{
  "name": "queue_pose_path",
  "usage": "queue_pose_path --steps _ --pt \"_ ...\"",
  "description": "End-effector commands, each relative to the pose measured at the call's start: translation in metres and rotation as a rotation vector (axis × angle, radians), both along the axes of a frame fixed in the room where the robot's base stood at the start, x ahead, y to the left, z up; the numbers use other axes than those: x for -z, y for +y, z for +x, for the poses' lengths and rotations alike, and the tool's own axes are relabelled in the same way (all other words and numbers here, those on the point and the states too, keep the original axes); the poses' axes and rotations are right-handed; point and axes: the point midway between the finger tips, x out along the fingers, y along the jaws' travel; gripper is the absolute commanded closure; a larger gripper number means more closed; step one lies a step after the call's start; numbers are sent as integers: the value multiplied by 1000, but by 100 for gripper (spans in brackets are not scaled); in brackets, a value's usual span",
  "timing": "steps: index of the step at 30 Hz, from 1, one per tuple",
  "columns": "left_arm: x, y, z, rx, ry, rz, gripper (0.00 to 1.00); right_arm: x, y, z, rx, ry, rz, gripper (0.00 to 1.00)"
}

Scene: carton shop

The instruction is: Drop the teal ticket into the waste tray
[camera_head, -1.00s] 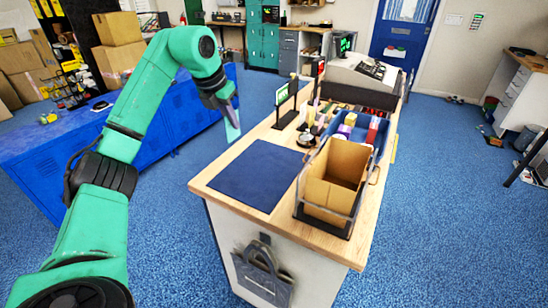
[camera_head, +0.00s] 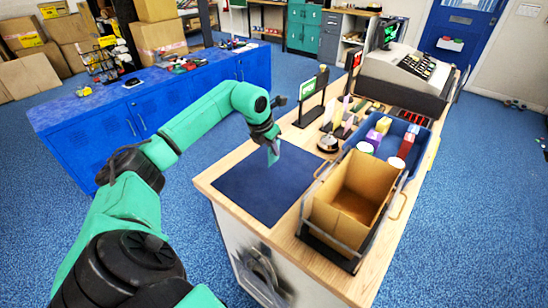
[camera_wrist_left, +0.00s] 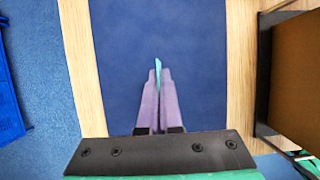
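The teal ticket (camera_head: 273,155) is a thin, light teal piece hanging below my left gripper (camera_head: 272,141), above the navy mat on the counter. In the left wrist view the fingers of my left gripper (camera_wrist_left: 159,100) are shut on the ticket (camera_wrist_left: 158,66), seen nearly edge-on. I cannot tell for certain which container is the waste tray. A blue tray (camera_head: 415,160) on the counter holds several small coloured items. My right gripper is not in view.
The navy mat (camera_head: 250,187) is bare on the wooden counter. An open cardboard box (camera_head: 328,218) in a dark frame stands to its right. Small sign stands (camera_head: 311,98) rise behind the mat, with a cash register (camera_head: 405,68) farther back. A blue cabinet (camera_head: 90,125) is at left.

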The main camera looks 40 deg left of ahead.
Motion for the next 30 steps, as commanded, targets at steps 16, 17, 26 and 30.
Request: queue_pose_path --steps 16,17,26,30 --pt "45 0 0 0 0 1 100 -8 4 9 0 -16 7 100" --pt "44 0 0 0 0 1 92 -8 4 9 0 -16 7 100" --pt "43 0 0 0 0 1 69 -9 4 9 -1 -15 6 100" --pt "39 1 -1 -1 -2 2 69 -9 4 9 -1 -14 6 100"
